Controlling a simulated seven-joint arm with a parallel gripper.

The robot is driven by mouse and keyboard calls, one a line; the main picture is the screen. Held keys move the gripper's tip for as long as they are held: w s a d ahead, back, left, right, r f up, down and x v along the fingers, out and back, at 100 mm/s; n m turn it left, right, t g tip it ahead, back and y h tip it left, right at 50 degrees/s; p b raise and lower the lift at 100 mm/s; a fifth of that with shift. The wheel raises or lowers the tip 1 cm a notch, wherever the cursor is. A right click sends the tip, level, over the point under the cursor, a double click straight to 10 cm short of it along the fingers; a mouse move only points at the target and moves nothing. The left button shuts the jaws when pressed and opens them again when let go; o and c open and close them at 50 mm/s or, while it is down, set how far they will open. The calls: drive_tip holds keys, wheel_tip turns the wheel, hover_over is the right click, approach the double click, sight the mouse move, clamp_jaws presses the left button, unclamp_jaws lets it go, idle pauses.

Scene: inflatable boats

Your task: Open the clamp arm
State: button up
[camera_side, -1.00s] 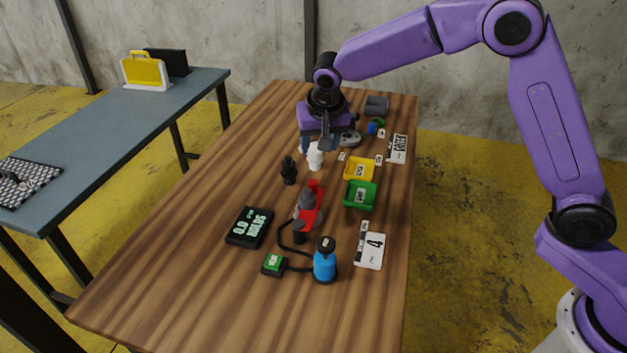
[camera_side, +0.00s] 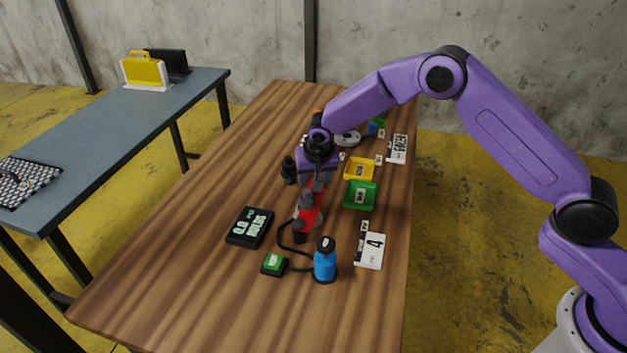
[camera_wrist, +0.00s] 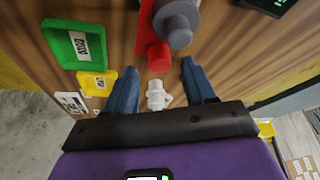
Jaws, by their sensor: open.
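The clamp with its red arm (camera_side: 309,206) stands mid-table in the side view, with a grey part (camera_side: 306,198) beside the red. In the wrist view the red arm (camera_wrist: 149,38) points toward my gripper, and the grey rounded part (camera_wrist: 177,22) lies right next to it. My gripper (camera_side: 318,184) is low over the far end of the red arm. In the wrist view its two blue fingers (camera_wrist: 158,80) are apart, with the red tip between and just ahead of them. Nothing is held. Whether a finger touches the clamp cannot be told.
A white fitting (camera_wrist: 158,96) shows between the fingers. A green bin (camera_side: 360,197) and yellow bin (camera_side: 359,168) stand right of the clamp, a black fitting (camera_side: 289,170) left. The front left table is clear.

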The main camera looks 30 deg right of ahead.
drive_tip(key=shift+x, duration=1.2)
clamp_jaws()
